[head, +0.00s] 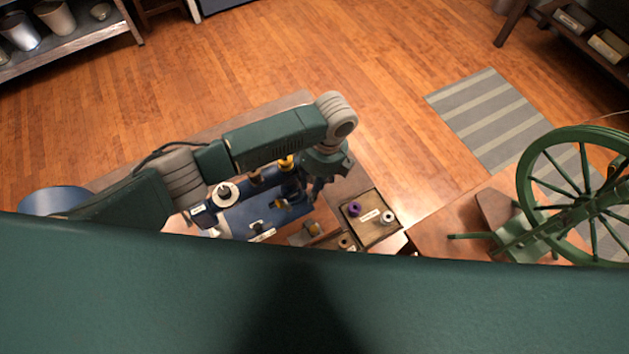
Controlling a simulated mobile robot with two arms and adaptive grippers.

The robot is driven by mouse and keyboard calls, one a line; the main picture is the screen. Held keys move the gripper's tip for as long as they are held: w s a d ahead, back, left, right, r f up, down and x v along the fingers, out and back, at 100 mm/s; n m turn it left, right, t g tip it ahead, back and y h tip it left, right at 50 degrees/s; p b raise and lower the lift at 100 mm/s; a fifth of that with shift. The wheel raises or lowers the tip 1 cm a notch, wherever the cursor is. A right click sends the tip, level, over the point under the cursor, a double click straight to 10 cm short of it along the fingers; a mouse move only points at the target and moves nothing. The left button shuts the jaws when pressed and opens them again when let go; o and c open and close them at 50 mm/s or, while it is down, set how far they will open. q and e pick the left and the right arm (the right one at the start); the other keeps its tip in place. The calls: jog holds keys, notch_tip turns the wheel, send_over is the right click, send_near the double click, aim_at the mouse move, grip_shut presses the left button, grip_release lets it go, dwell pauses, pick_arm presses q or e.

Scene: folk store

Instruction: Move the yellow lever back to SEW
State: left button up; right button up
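A dark blue machine (257,215) stands on the table, partly hidden under my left arm. A small yellow part (286,162) shows at its far side, right beside my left gripper; it may be the yellow lever, but I cannot tell for sure. My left arm reaches in from the left over the machine. My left gripper (314,192) points down at the machine's right end. Its fingers are small and dark, and I cannot tell whether they are open or touch anything. The SEW mark cannot be read. My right gripper is not in view.
A compartment tray (380,236) with a purple spool (354,209) and a white spool (388,217) lies right of the machine. A green spinning wheel (575,195) stands at the right. My green body hides the table's near part. The wooden floor (400,60) beyond is mostly clear.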

pick_arm(q)
jog(key=shift+s+a+p, duration=0.1)
jog(key=shift+s+a, duration=0.4)
jog(key=shift+a, duration=0.4)
jog(key=shift+s+a+p, duration=0.15)
jog(key=shift+s+a, duration=0.4)
jog(key=shift+a, duration=0.35)
jog(key=shift+s+a+p, duration=0.1)
jog(key=shift+s+a, duration=0.4)
jog(key=shift+a, duration=0.4)
jog(key=shift+d, duration=0.15)
notch_tip(320, 180, up, 8)
jog(key=d, duration=0.1)
jog(key=shift+w+d, duration=0.2)
jog(key=shift+w, duration=0.2)
jog(key=shift+f, duration=0.15)
